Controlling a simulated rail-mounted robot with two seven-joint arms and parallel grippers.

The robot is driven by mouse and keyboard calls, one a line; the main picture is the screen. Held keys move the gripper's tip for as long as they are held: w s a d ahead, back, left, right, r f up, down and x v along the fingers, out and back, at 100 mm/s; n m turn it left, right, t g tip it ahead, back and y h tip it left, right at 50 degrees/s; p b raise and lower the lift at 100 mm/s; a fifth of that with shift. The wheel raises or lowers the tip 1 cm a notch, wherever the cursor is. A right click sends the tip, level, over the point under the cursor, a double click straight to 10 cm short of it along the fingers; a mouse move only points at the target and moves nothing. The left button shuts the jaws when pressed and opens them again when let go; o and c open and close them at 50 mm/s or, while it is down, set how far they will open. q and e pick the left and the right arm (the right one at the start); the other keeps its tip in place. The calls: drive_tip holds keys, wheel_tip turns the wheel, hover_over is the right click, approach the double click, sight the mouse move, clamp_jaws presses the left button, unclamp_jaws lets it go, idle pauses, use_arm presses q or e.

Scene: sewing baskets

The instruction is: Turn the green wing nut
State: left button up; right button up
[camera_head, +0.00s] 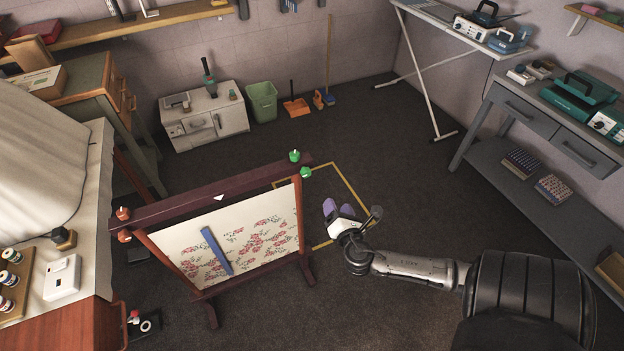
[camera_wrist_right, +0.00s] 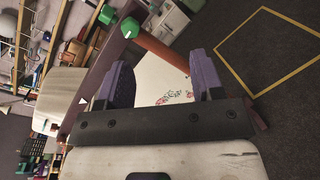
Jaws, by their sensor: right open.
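Two green wing nuts sit at the right end of the fabric frame's dark top rail: an upper green wing nut (camera_head: 294,156) and a lower green wing nut (camera_head: 306,172). The right wrist view shows them at the upper left, one green nut (camera_wrist_right: 129,28) beside another green nut (camera_wrist_right: 107,14). My right gripper (camera_head: 336,208) is to the right of the frame's right post, apart from the nuts. Its purple fingers are open in the right wrist view (camera_wrist_right: 163,82), with nothing held between them. My left gripper is not in view.
The frame (camera_head: 220,189) holds flowered cloth (camera_head: 270,232) with a blue strip (camera_head: 215,250) on it. Orange knobs (camera_head: 124,214) sit at its left end. A yellow outline (camera_head: 350,190) marks the floor behind my gripper. A grey workbench (camera_head: 515,100) stands at right; open floor lies between.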

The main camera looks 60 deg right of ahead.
sight(307, 174)
drive_tip(key=w+d+n+t, duration=0.1)
drive_tip(key=w+d+n, duration=0.1)
drive_tip(key=w+n, duration=0.1)
drive_tip(key=w+d+n+t+y, duration=0.1)
drive_tip(key=w+d+n, duration=0.1)
drive_tip(key=w, duration=0.3)
drive_tip(key=w+d+r+n, duration=0.1)
drive_tip(key=w+d+n, duration=0.1)
drive_tip(key=w+n, duration=0.2)
drive_tip(key=shift+w+n+t+y, duration=0.3)
drive_tip(key=shift+w+t, duration=0.1)
drive_tip(key=shift+w, duration=0.2)
drive_tip(key=shift+c, duration=1.4)
drive_tip(key=c, duration=0.6)
drive_tip(key=shift+c, duration=0.2)
